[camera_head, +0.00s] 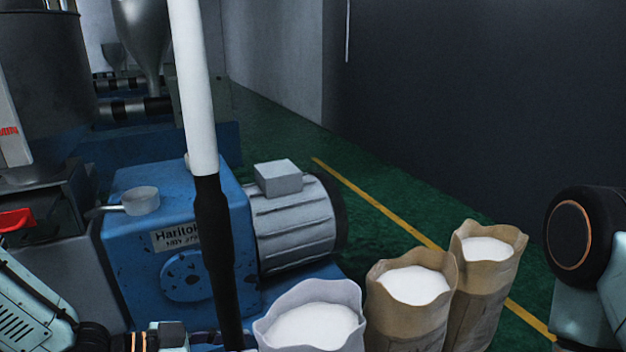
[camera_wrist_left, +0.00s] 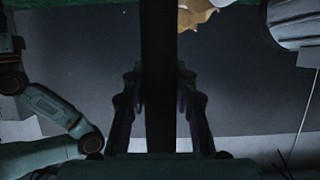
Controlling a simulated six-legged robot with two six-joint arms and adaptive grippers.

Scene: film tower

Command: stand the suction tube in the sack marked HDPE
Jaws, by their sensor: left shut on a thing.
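The suction tube rises nearly upright in the head view, with a white upper pipe (camera_head: 195,85) and a black lower part (camera_head: 215,250). Its lower end runs out of the bottom of the picture. In the left wrist view its dark length (camera_wrist_left: 158,60) passes between the fingers of my left gripper (camera_wrist_left: 159,85), which is shut on it. Three open sacks with white filling stand to the right of the tube: a white sack (camera_head: 268,332), a brown sack (camera_head: 385,310) and a farther brown sack (camera_head: 480,300). No HDPE mark is readable. My right gripper is out of view.
A blue gearbox (camera_head: 130,255) with a small metal cup (camera_head: 141,201) and a grey motor (camera_head: 297,225) stands just behind the tube. A red handle (camera_head: 15,220) is at the left. Green floor with a yellow line (camera_head: 375,205) runs behind the sacks along a dark wall.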

